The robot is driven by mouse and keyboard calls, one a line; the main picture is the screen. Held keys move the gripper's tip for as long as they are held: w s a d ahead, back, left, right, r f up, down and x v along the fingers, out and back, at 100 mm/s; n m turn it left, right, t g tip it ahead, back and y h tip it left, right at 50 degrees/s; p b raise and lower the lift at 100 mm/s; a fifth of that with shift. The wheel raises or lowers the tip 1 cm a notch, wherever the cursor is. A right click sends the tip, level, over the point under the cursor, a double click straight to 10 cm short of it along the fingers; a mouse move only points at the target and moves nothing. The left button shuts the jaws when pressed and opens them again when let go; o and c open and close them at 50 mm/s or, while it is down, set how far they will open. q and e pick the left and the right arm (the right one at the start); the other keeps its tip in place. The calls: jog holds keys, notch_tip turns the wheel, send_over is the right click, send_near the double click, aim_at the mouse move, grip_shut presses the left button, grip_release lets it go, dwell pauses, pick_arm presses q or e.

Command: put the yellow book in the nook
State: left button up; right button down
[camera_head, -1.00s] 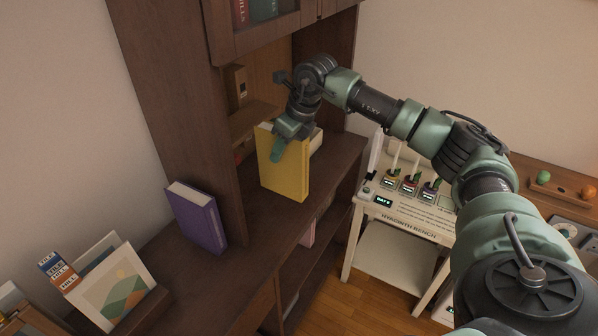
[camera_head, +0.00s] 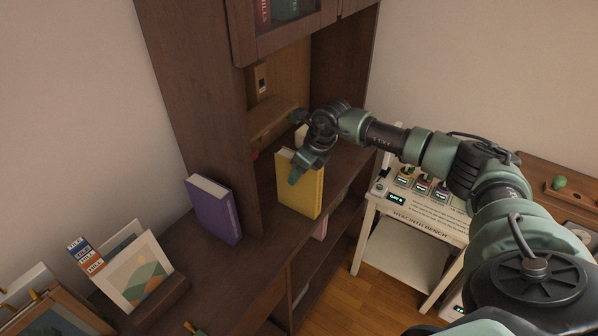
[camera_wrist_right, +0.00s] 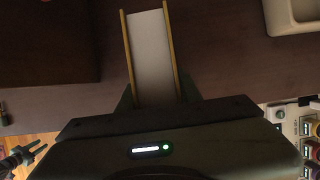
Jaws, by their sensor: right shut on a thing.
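The yellow book (camera_head: 290,188) is upright above the dark counter of the hutch, near its front edge, in the head view. My right gripper (camera_head: 306,163) is shut on its upper part. In the right wrist view the book's pale page block (camera_wrist_right: 152,58) shows end-on between yellow covers, held between the fingers. I cannot tell whether its bottom touches the counter. The open nook (camera_head: 288,85) of the hutch lies behind it and is partly hidden by my right arm. A dark forked shape, possibly my left gripper (camera_wrist_right: 25,155), shows at the lower left of the wrist view.
A purple book (camera_head: 213,210) stands on the counter left of the hutch's side panel (camera_head: 205,100). A picture holder (camera_head: 160,302) is at lower left. A white bench (camera_head: 410,215) with small devices stands at right. Bare counter (camera_head: 255,255) lies between the books.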

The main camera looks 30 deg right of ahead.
jog(key=c, duration=1.3)
grip_release()
jog(key=shift+f, duration=0.1)
jog(key=o, duration=0.3)
pick_arm(q)
jog(key=shift+s+a+f, duration=0.1)
jog(key=shift+s, duration=0.55)
pick_arm(e)
jog(key=shift+o, duration=0.2)
pick_arm(q)
notch_tip(320, 180, down, 3)
jog(key=b, duration=0.3)
jog(key=shift+f, duration=0.1)
pick_arm(e)
jog(key=v, duration=1.2)
jog(key=shift+s, duration=0.1)
